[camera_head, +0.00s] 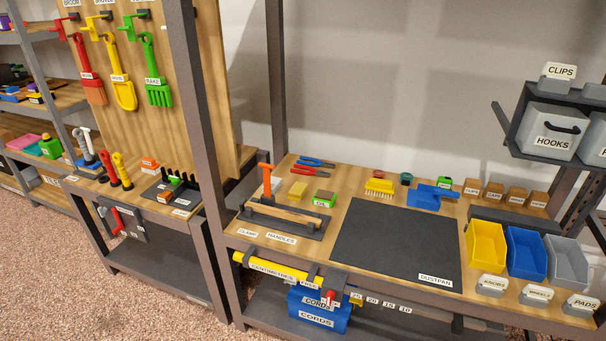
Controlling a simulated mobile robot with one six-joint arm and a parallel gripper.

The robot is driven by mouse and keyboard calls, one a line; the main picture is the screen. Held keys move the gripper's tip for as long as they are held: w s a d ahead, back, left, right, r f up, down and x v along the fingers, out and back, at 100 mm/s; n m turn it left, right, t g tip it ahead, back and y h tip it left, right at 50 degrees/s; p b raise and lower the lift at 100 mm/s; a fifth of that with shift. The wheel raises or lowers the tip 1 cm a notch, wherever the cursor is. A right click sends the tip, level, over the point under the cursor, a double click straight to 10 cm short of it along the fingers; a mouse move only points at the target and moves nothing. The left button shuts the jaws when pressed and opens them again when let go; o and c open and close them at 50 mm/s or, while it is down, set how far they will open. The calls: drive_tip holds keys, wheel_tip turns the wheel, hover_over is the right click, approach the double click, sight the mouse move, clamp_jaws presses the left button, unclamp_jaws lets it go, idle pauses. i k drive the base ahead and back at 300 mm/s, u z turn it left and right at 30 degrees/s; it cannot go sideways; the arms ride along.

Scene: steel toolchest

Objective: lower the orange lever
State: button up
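The orange lever (266,180) stands nearly upright at the left end of a dark clamp fixture (308,230) on the wooden bench top. Its orange grip is at the top, and its lower end meets the dark base. A light wooden strip (288,213) lies along the fixture. A "CLAMP" label (247,232) is on the bench just in front. My gripper is not in view, so its state does not show.
A dark steel post (198,100) rises left of the lever. A dark mat (397,240) to the right is bare.

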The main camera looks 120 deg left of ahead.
sight(266, 168)
drive_tip(key=z, duration=0.7)
drive_tip(key=k, duration=0.15)
drive_tip(key=u, duration=2.4)
drive_tip(key=k, duration=0.15)
drive_tip(key=u, duration=2.45)
drive_tip(key=k, duration=0.4)
drive_tip(key=u, duration=1.05)
